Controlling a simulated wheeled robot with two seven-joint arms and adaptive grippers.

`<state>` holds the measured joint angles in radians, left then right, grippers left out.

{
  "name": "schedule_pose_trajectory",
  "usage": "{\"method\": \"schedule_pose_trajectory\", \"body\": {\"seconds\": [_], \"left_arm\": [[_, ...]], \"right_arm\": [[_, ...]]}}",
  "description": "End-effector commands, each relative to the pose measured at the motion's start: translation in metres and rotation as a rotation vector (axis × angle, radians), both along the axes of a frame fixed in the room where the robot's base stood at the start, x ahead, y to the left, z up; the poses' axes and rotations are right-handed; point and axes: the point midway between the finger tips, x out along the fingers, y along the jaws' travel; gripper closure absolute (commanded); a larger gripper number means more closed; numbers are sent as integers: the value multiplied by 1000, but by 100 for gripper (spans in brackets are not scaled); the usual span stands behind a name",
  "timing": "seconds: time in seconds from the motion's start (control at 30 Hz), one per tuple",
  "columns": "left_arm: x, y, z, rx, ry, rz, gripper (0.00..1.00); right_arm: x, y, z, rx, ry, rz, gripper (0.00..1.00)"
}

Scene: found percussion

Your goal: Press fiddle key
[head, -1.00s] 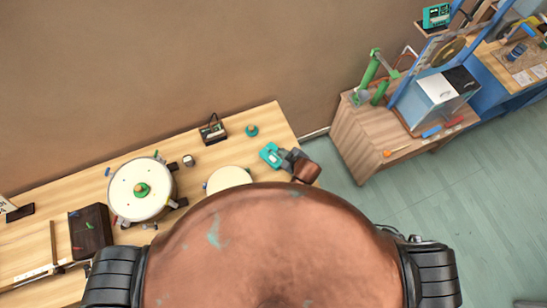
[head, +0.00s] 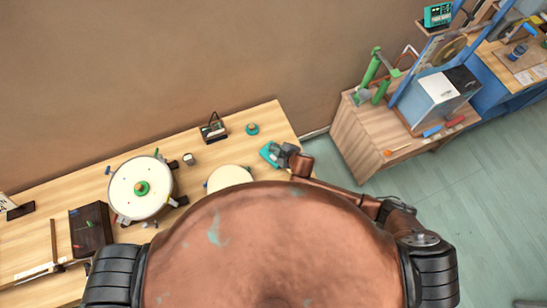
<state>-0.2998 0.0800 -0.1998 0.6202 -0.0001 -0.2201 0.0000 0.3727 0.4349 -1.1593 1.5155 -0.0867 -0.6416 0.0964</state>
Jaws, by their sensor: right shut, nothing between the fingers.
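A small teal device (head: 268,152), which may be the fiddle key, sits near the right end of the wooden table. My right gripper (head: 277,153) is shut and empty, over the right part of this device and hiding some of it. I cannot tell whether the fingertips touch it. My left gripper is not in view.
A large white drum (head: 128,200) with a green centre stands on the wooden table (head: 85,184). A smaller pale drum (head: 229,176) is partly hidden by my body. A dark box device (head: 213,130) and a small teal knob (head: 252,129) stand behind. A dark brown box (head: 90,224) is at left.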

Motion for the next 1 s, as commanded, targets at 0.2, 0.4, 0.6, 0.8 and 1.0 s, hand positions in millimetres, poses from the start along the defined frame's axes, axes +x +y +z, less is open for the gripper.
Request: {"method": "schedule_pose_trajectory", "body": {"seconds": [0.2, 0.4, 0.6, 0.8, 1.0], "left_arm": [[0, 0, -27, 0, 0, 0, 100], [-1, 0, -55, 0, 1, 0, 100], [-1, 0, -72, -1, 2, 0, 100], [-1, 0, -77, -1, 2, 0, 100], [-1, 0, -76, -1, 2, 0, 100]], "right_arm": [[0, 0, -26, -1, -1, 1, 100], [0, 0, -53, -1, 0, 1, 100], [0, 0, -75, 0, 2, -1, 100], [0, 0, -82, 0, 0, 0, 100], [0, 0, -81, 0, 0, 0, 100]]}}
